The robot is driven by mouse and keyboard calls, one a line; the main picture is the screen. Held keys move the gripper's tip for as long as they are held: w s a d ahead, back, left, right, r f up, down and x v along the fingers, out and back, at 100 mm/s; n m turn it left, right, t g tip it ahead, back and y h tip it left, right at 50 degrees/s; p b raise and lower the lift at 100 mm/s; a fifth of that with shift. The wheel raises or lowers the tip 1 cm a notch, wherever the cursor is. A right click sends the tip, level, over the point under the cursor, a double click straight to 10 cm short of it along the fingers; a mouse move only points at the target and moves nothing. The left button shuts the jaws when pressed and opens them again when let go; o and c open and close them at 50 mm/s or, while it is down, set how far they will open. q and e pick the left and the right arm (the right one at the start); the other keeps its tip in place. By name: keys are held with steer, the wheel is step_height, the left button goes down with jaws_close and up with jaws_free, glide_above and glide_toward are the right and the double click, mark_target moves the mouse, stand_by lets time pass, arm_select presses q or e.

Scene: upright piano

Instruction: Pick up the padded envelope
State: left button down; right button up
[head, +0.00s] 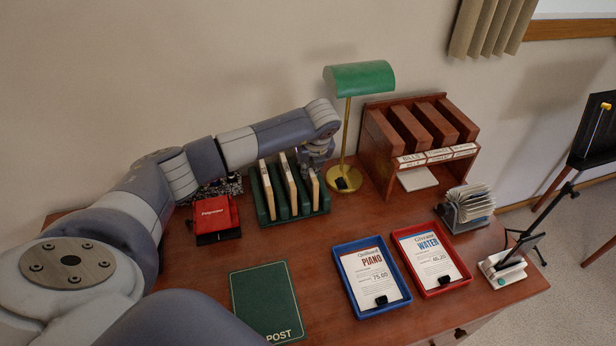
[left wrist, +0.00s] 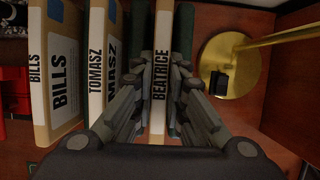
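I cannot make out a thing that is clearly a padded envelope. A green rack (head: 270,215) holds upright tan-edged pieces, labelled BILLS (left wrist: 58,85), TOMASZ (left wrist: 97,65) and BEATRICE (left wrist: 160,85) in the left wrist view. My left gripper (head: 316,158) is at the rack's right end in the head view. In the left wrist view its fingers (left wrist: 160,78) are on either side of the BEATRICE piece, close to its faces. Whether they press on it, I cannot tell. My right gripper is not in view.
A green lamp (head: 359,78) with a brass base (left wrist: 228,62) stands close right of the rack. A wooden sorter (head: 378,150) is behind right.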

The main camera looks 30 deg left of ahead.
arm_select(q)
steer(key=shift+r, duration=0.1)
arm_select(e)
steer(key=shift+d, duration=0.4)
